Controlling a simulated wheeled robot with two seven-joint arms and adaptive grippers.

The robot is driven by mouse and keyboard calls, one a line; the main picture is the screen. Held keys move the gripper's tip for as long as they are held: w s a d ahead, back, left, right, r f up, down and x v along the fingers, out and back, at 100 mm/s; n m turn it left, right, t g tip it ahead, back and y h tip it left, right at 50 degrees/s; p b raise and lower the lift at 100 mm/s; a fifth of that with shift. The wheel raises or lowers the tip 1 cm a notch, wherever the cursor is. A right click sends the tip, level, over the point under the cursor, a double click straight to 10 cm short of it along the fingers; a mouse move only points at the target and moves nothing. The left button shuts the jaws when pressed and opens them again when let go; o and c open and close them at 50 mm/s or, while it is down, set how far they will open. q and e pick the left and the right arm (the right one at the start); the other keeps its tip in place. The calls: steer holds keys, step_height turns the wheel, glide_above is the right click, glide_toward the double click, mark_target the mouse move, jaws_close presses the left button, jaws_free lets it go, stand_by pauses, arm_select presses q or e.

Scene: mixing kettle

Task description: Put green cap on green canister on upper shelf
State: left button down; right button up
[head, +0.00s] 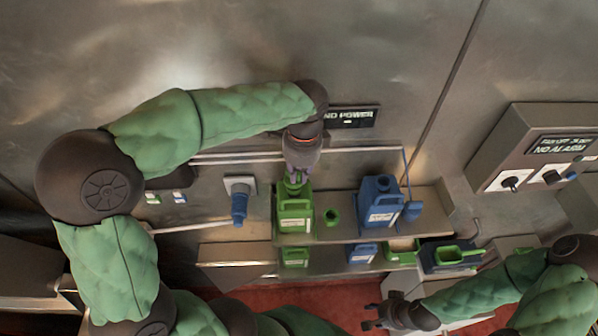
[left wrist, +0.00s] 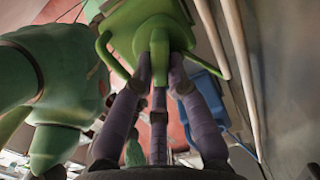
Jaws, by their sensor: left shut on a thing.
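A green canister (head: 294,213) with a white label stands upright on the upper shelf (head: 350,232). My left gripper (head: 297,174) points down at the canister's top. In the left wrist view its fingers (left wrist: 158,85) are shut around a small green piece (left wrist: 159,60), which looks like the green cap. The green canister (left wrist: 140,25) lies right behind that piece. I cannot tell whether the cap is seated on the neck or just above it. My right gripper (head: 370,315) is low in the head view, with its fingers apart and empty.
A small green cup-like piece (head: 331,217) and a blue canister (head: 379,203) stand to the right on the upper shelf. The lower shelf holds smaller green (head: 294,257) and blue (head: 362,253) containers and green bins (head: 452,255). A blue valve (head: 239,207) sticks out at left.

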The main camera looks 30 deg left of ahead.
mark_target(300, 173)
arm_select(q)
steer(key=shift+f, duration=0.15)
stand_by(0.5)
steer(key=shift+f+b, duration=0.45)
steer(key=shift+f, duration=0.25)
steer(key=shift+f, duration=0.15)
stand_by(0.3)
steer(key=c, duration=0.7)
jaws_free()
steer(key=shift+d+r+p, duration=0.15)
steer(key=shift+r+p, duration=1.25)
steer(key=shift+r, duration=0.4)
steer(key=shift+d+r+p, duration=0.1)
steer(key=shift+r+p, duration=1.3)
steer(key=shift+r, duration=0.35)
